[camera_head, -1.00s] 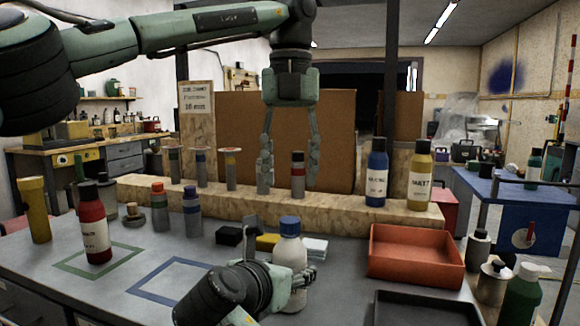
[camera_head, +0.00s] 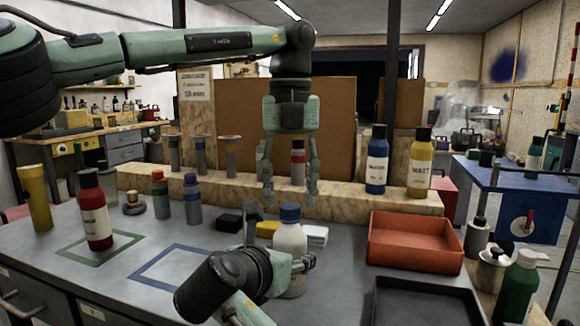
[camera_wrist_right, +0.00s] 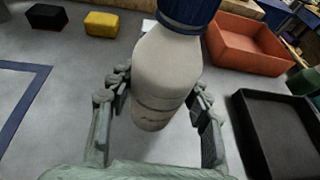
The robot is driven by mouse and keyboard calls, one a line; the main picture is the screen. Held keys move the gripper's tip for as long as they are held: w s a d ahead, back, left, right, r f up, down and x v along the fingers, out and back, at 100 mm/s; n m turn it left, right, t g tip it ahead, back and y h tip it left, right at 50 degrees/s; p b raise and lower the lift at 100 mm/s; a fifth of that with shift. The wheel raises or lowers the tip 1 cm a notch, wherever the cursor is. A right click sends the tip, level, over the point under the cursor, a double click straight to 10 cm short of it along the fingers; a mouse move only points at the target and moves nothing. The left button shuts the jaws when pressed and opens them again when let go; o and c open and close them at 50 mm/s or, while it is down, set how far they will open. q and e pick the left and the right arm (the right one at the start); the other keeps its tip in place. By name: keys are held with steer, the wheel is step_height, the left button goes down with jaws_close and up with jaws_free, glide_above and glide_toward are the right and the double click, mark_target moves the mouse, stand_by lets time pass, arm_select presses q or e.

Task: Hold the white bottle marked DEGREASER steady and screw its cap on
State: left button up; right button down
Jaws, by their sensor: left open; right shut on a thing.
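The white bottle (camera_head: 290,241) stands upright on the grey bench with a dark blue cap (camera_head: 289,212) on its top. No DEGREASER lettering is readable. In the right wrist view the bottle (camera_wrist_right: 165,75) is between the fingers, its blue cap (camera_wrist_right: 187,12) cut off by the top edge. My right gripper (camera_wrist_right: 160,98) is shut on the bottle's body. In the head view its arm comes from below, partly hiding the bottle's lower left side. My left gripper (camera_head: 289,198) points down with open, empty fingers, just above the cap. How tightly the cap sits cannot be told.
A black block (camera_head: 229,221) and a yellow block (camera_head: 266,229) lie left of the bottle. A red tray (camera_head: 415,262) and a dark tray (camera_head: 425,305) are to the right. A red bottle (camera_head: 95,215) stands in the green outline. The blue outline (camera_head: 150,270) is empty.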

arm_select(q)
steer(key=shift+f, duration=0.9)
jaws_close()
steer(key=m, duration=0.2)
steer(key=shift+m, duration=0.3)
steer(key=m, duration=1.5)
steer(key=shift+o, duration=0.8)
jaws_free()
